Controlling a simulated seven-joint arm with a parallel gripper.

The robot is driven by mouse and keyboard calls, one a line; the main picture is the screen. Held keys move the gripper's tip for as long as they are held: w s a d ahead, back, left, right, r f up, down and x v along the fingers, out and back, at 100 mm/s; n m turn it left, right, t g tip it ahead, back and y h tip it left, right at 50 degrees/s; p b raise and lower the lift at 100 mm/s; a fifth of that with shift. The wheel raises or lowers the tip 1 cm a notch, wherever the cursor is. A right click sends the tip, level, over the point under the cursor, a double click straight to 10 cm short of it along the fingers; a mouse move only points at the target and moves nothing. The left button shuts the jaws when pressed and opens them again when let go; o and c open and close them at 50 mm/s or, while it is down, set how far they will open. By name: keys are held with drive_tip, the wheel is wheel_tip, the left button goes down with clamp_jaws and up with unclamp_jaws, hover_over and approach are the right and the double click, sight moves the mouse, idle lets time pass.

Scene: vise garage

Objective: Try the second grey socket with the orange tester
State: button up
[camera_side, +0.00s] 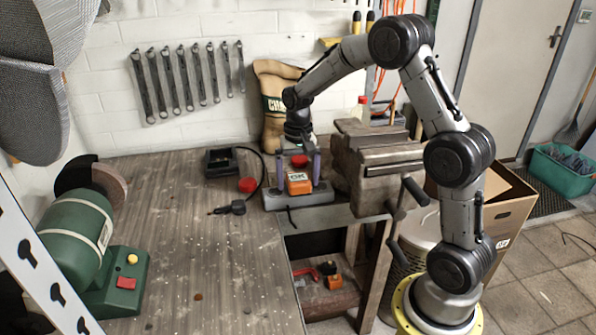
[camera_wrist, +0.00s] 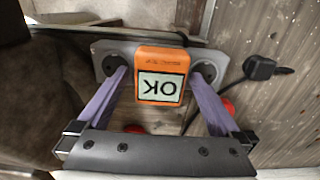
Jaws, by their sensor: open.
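The orange tester (camera_side: 298,184) stands on the grey socket strip (camera_side: 320,197) near the bench edge. In the wrist view the orange tester (camera_wrist: 161,60) sits at the middle of the grey strip (camera_wrist: 101,49), between two round dark sockets, and hides what is under it. Its display reads OK, upside down in the wrist view. My gripper (camera_side: 298,181) is open above the strip, its purple fingers on either side of the tester. In the wrist view my gripper (camera_wrist: 158,80) shows gaps between both fingers and the tester. The fingertips are close to the two outer sockets.
A vise (camera_side: 375,160) stands close on the right of the strip. A black plug (camera_side: 238,207) with a cord, a red round object (camera_side: 248,185) and a black tray (camera_side: 221,162) lie to the left. A green bench grinder (camera_side: 80,235) is at the far left. The middle of the bench is clear.

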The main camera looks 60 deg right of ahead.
wheel_tip(320, 180, up, 14)
idle(0.5)
drive_tip(key=shift+f, duration=0.1)
drive_tip(key=s+a+r+n+t, duration=0.3)
drive_tip(key=s+a+r+t, duration=0.1)
drive_tip(key=s+a+r, duration=0.75)
drive_tip(key=s+a+f+n+t, duration=0.1)
drive_tip(key=s+a+f+n, duration=0.1)
drive_tip(key=s+f+n, duration=0.4)
drive_tip(key=s+f, duration=0.5)
drive_tip(key=s, duration=0.2)
drive_tip(key=shift+t, duration=0.3)
